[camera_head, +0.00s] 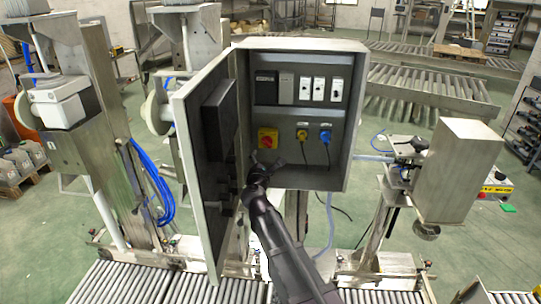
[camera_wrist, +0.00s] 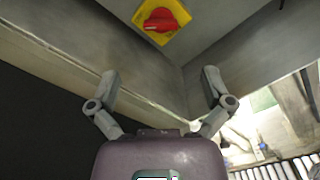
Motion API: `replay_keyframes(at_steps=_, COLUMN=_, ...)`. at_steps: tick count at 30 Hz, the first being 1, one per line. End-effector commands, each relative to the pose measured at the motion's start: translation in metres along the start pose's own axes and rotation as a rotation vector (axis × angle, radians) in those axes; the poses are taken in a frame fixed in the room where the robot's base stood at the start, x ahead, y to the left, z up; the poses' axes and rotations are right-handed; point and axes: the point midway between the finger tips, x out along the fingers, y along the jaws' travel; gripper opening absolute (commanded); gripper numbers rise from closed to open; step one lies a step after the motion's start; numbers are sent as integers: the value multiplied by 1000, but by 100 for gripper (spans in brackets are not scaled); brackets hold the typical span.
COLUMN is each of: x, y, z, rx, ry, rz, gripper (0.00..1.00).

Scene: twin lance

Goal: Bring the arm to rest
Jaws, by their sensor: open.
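My gripper (camera_wrist: 157,85) is open and empty in the wrist view, its two fingers spread apart below a yellow plate with a red rotary switch (camera_wrist: 161,19). In the head view my gripper (camera_head: 267,163) is at the lower left inside of the open grey electrical cabinet (camera_head: 355,110), just below the same red and yellow switch (camera_head: 268,138). My arm reaches up to it from the bottom of the picture. I see a gap between the fingers and the switch in the wrist view.
The cabinet door (camera_head: 203,170) stands open close to the left of my arm. Roller conveyors (camera_head: 120,283) lie below, and a metal machine (camera_head: 460,170) stands at right.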

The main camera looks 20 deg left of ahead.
Motion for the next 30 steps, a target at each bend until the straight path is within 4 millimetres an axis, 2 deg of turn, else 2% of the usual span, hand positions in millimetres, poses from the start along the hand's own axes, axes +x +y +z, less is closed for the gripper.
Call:
replay_keyframes(at_steps=8, x=0, y=-8, z=5, rx=22, ry=-7, rz=-18, gripper=100)
replay_keyframes(at_steps=11, x=1, y=-24, z=16, rx=69, ry=-25, rz=-57, gripper=100)
replay_keyframes(at_steps=14, x=0, y=-50, z=34, rx=147, ry=-55, rz=-123, gripper=100)
replay_keyframes(at_steps=17, x=-3, y=-87, z=56, rx=259, ry=-98, rz=-215, gripper=100)
replay_keyframes(at_steps=23, x=-23, y=-178, z=104, rx=540, ry=-219, rz=-446, gripper=100)
replay_keyframes(at_steps=30, x=-69, y=-278, z=144, rx=880, ry=-386, rz=-730, gripper=100)
